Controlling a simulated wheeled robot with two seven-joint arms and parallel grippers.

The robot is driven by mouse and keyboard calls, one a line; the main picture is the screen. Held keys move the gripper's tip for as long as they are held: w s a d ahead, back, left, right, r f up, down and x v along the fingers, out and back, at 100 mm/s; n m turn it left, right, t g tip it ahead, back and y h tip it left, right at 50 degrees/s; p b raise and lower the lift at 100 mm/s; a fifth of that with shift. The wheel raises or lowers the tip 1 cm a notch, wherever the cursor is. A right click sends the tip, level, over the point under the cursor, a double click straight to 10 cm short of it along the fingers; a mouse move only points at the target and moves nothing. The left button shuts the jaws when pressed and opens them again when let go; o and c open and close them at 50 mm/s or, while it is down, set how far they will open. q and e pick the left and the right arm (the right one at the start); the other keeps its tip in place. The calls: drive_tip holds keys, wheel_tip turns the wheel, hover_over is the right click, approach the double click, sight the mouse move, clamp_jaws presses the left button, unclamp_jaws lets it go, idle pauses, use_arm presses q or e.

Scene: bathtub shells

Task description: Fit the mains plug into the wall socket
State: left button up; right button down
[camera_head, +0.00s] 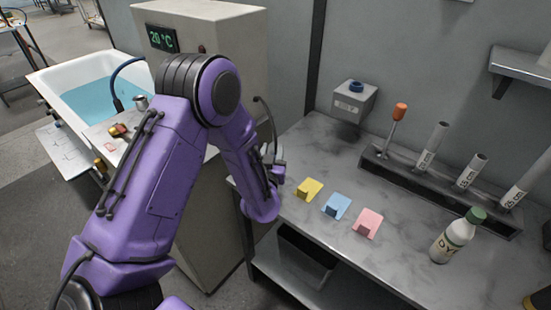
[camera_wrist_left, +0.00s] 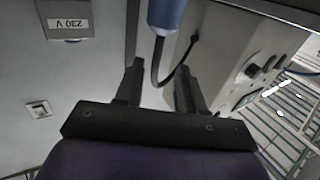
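The wall socket is a grey box (camera_head: 354,101) with a blue round top, fixed to the wall above the bench. It shows upside down in the left wrist view (camera_wrist_left: 67,20), with a 230 V label. The mains plug looks to be the blue cylinder (camera_wrist_left: 166,14) at the top edge of the left wrist view, partly cut off, with a dark cable. My left gripper (camera_head: 275,160) is over the bench's left end, beside the cabinet. Its fingers (camera_wrist_left: 160,66) are apart, with the plug just beyond their tips and cable showing between them. In the head view the plug is hidden. My right gripper is out of view.
The cabinet (camera_head: 250,50) with a 20 °C display stands left of the bench (camera_head: 310,145). Yellow (camera_head: 309,189), blue (camera_head: 336,204) and pink (camera_head: 367,223) pieces lie on it. A dark rack (camera_head: 400,178) with tubes and a bottle (camera_head: 455,240) stand right. The water-filled bathtub (camera_head: 60,75) is left.

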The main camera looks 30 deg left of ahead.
sight(276, 146)
use_arm(q)
drive_tip(key=x, duration=0.1)
drive_tip(key=p+x, duration=0.1)
drive_tip(key=x, duration=0.1)
drive_tip(key=p+x, duration=0.1)
drive_tip(key=x, duration=0.1)
drive_tip(key=shift+w+d, duration=0.1)
drive_tip(key=shift+d, duration=0.2)
drive_tip(key=shift+w+a+f, duration=0.15)
drive_tip(key=shift+w+a, duration=0.15)
drive_tip(key=shift+w, duration=0.05)
drive_tip(key=shift+s, duration=0.1)
drive_tip(key=shift+c, duration=0.7)
drive_tip(key=shift+d, duration=0.15)
clamp_jaws()
